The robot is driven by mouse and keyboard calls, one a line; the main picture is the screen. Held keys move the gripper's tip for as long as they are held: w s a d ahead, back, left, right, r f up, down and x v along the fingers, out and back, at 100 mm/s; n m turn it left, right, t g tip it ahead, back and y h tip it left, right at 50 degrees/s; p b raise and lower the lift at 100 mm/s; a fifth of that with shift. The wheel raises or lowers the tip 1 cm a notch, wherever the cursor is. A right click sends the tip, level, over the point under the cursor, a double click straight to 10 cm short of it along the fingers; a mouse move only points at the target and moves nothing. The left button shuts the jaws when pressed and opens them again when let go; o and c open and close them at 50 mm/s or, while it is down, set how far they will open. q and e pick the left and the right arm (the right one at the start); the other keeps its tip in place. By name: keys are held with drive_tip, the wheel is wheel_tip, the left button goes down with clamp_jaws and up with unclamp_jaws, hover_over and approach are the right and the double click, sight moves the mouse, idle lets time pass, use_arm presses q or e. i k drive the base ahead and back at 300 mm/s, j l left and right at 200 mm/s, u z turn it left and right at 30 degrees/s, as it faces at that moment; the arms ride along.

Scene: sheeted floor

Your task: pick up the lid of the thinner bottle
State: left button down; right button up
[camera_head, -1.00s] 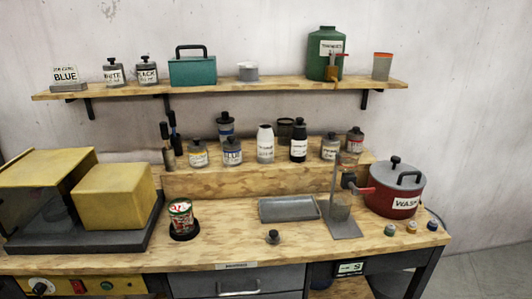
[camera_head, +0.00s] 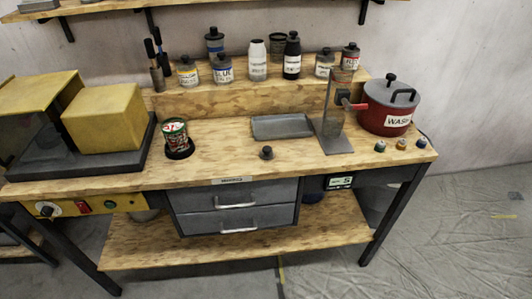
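Neither of my grippers is in view. No bottle label reads clearly as thinner in the current head view. A white bottle with a dark top (camera_head: 257,62) and a black bottle with a black cap (camera_head: 292,60) stand upright on the raised step at the back of the bench. Their labels are too small to read. A small dark lid-like piece with a knob (camera_head: 266,153) sits alone on the bench top, in front of the grey tray (camera_head: 283,126). I cannot tell which bottle it belongs to.
Several capped jars, including one marked blue (camera_head: 222,70), stand on the step (camera_head: 220,101). A printed can (camera_head: 175,137) and yellow boxes (camera_head: 103,117) are left; a metal stand (camera_head: 333,128) and red wash pot (camera_head: 387,108) are right. Bare bench surrounds the lid-like piece.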

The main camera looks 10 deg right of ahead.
sight(267, 154)
drive_tip(key=i+j, duration=0.15)
drive_tip(key=i, duration=0.3)
drive_tip(key=i+j, duration=0.2)
drive_tip(key=i, duration=0.25)
